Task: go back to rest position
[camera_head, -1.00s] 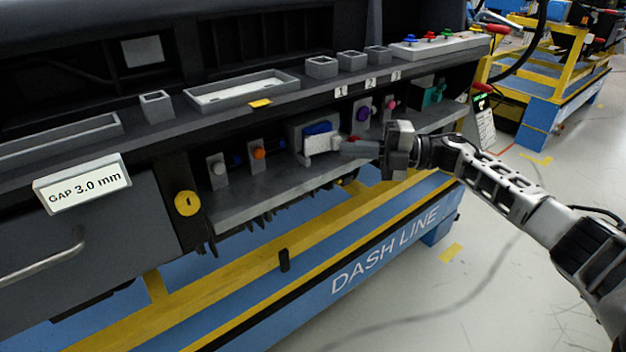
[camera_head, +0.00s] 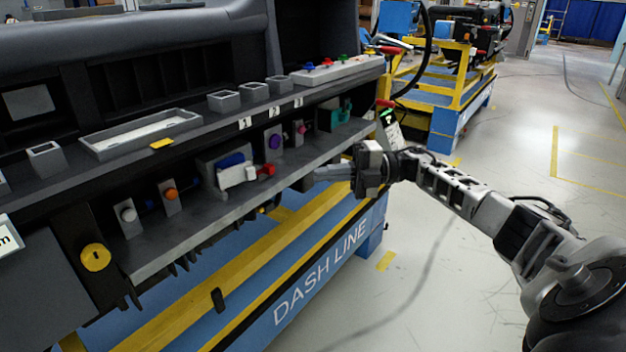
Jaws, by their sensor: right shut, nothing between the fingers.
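My right gripper (camera_head: 318,173) is shut and empty. It points left, at the front edge of the dashboard module's lower shelf, apart from the connector there. My right arm (camera_head: 455,188) reaches in from the right edge of the picture. A white connector with a red end (camera_head: 240,175) sits on the shelf at a grey block with a blue part (camera_head: 230,160). My left gripper is out of view.
The dashboard module (camera_head: 200,210) fills the left, on a blue and yellow DASH LINE frame (camera_head: 320,270). Small grey bins (camera_head: 224,101) and a strip of coloured buttons (camera_head: 330,70) line its upper ledge. Another yellow and blue cart (camera_head: 460,125) stands behind. The floor at right is clear.

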